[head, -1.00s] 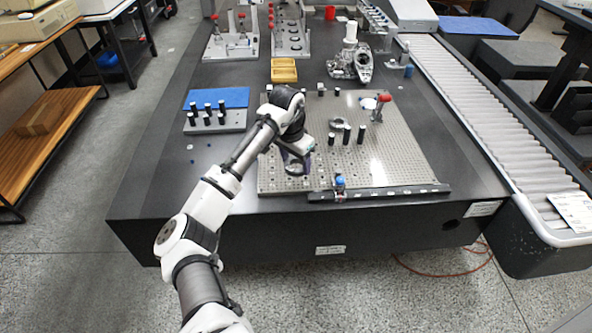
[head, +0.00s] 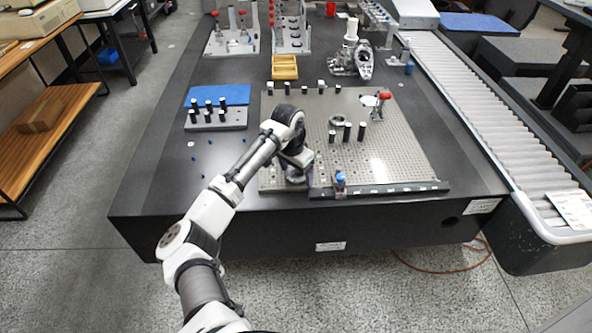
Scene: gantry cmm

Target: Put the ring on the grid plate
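The perforated grid plate (head: 395,153) lies on the dark table near its front edge. A grey metal ring (head: 337,121) lies flat on the plate, just behind the black pins. My gripper (head: 297,180) points down low over the plate's front left part, to the left of and nearer than that ring. The arm and the gripper's own body cover the fingertips. I cannot tell whether the fingers are open or shut, or whether they hold anything.
Black pins with white tops (head: 347,132) stand on the plate, and a red-knobbed clamp (head: 381,104) stands to their right. A dark rail with a blue-topped piece (head: 340,182) runs along the front edge. Left are a pin block (head: 216,119) and small blue bits.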

